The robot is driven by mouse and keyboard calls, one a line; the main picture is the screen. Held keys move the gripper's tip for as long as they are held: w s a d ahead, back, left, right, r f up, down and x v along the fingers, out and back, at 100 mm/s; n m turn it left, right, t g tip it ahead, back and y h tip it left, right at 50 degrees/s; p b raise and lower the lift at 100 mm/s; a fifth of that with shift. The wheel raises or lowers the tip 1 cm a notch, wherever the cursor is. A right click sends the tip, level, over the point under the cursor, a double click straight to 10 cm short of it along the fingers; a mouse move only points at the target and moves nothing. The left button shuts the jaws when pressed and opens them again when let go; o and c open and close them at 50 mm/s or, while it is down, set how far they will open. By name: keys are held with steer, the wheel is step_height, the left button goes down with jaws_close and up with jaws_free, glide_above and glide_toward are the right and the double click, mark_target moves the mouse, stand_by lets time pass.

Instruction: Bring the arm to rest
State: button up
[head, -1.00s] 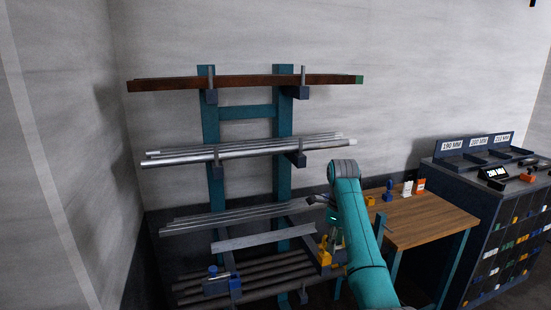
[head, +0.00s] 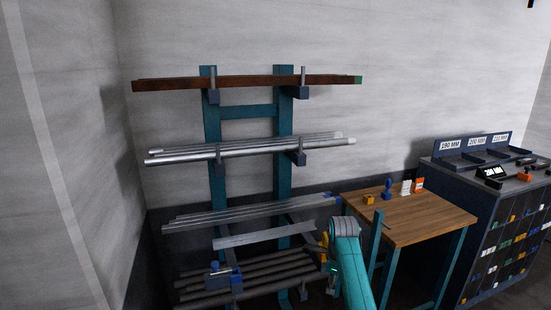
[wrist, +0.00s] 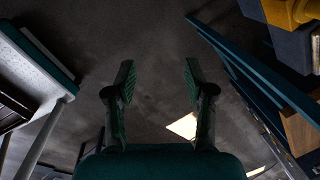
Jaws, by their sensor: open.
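My teal arm shows at the bottom of the head view, with its elbow high and its links folded down in front of the rack's lower right side. My gripper (wrist: 158,88) is in the wrist view, its two dark green-padded fingers apart with nothing between them. Beyond the fingers is dark floor with a bright patch. In the head view the gripper is mostly hidden by my arm.
A teal rack (head: 211,130) holds bars and tubes on several levels. A wooden table (head: 420,216) with small items stands right of my arm. A dark cabinet (head: 475,215) with labelled trays stands farther right. A teal frame lies close right of the fingers in the wrist view.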

steer(key=s+f+n+t, duration=0.25)
steer(key=s+f, duration=0.35)
steer(key=f, duration=0.4)
steer(key=s+f+n+t, duration=0.1)
steer(key=s+f+n, duration=0.2)
steer(key=s+f, duration=0.55)
steer(key=s+f+n+t, duration=0.3)
steer(key=s+f+n, duration=0.35)
steer(key=s, duration=0.95)
steer(key=s+r+n+t, duration=0.2)
steer(key=s+r, duration=0.1)
steer(key=s, duration=0.8)
steer(key=s+r+n+t, duration=0.1)
steer(key=s+r+n, duration=0.25)
steer(key=s, duration=0.75)
steer(key=s+r+n+t, duration=0.2)
steer(key=s+r, duration=0.4)
steer(key=r, duration=0.4)
steer(key=s+r+n+t, duration=0.1)
steer(key=s+r+n, duration=0.2)
steer(key=s+r, duration=0.3)
step_height(320, 180, up, 5)
steer(key=shift+s+d+t, duration=0.15)
steer(key=shift+s+t, duration=0.2)
steer(key=shift+s, duration=0.05)
